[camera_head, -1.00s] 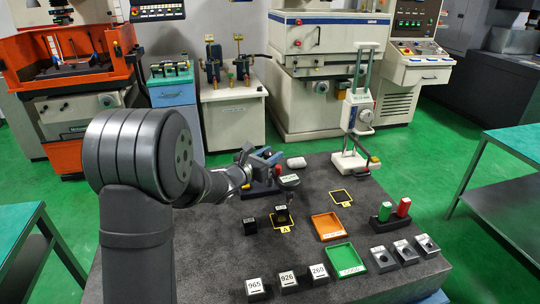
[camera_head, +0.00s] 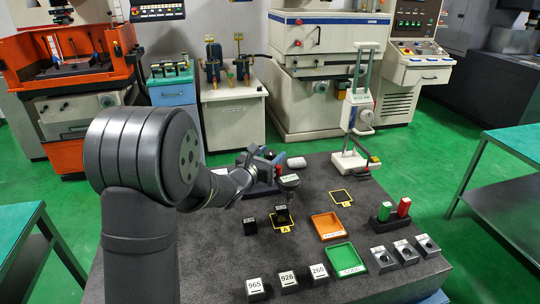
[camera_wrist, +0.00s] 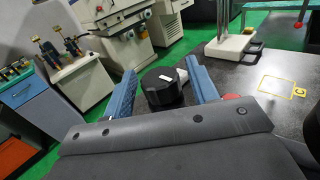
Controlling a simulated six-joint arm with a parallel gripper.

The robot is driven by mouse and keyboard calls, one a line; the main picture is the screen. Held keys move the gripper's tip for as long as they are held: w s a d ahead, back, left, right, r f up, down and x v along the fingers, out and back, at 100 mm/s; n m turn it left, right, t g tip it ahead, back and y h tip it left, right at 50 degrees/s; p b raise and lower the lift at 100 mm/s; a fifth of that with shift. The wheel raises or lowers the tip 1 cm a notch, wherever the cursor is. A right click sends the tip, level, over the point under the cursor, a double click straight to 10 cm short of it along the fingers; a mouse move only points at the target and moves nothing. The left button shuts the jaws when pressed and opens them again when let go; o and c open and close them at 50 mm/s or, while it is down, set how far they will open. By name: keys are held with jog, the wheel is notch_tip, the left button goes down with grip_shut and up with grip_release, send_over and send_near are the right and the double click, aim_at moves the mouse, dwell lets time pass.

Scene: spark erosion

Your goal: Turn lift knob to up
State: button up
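A round black knob (camera_wrist: 162,87) with a small white mark on its top shows in the wrist view. It stands between the two blue fingers of my gripper (camera_wrist: 161,92), with a visible gap on each side. The gripper is open. In the head view my gripper (camera_head: 268,157) is low over the back left of the dark table, and my arm hides most of the knob there. I cannot read which setting the white mark points to.
A red part (camera_wrist: 230,97) sits just right of the right finger. A white upright device (camera_head: 360,110) stands at the table's back right. Orange (camera_head: 327,238) and green trays (camera_head: 345,272), several small blocks and red and green pieces (camera_head: 394,212) occupy the front and right.

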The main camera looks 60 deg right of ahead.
jog(key=shift+m+g, duration=0.4)
jog(key=m+g+y, duration=0.1)
jog(key=m+g, duration=0.1)
jog(key=g, duration=0.2)
jog(key=m+g+y, duration=0.1)
jog(key=m+g, duration=0.2)
jog(key=g, duration=0.1)
jog(key=shift+y, duration=0.4)
jog(key=v, duration=1.7)
jog(key=s+d+r+m+y, duration=0.2)
jog(key=s+m+y, duration=0.3)
jog(key=s+m, duration=0.1)
jog(key=s+d+r+m+y, duration=0.1)
jog(key=s+d+m+y, duration=0.1)
jog(key=s+m+y, duration=0.35)
jog(key=s+d+r+m+t, duration=0.1)
jog(key=r+m+t, duration=0.3)
jog(key=r, duration=0.6)
jog(key=s+d+r+m+t+y, duration=0.1)
jog(key=s+r+m+t, duration=0.2)
jog(key=r+m+t, duration=0.2)
notch_tip(320, 180, up, 6)
jog(key=t, duration=0.3)
jog(key=shift+s+d, duration=0.3)
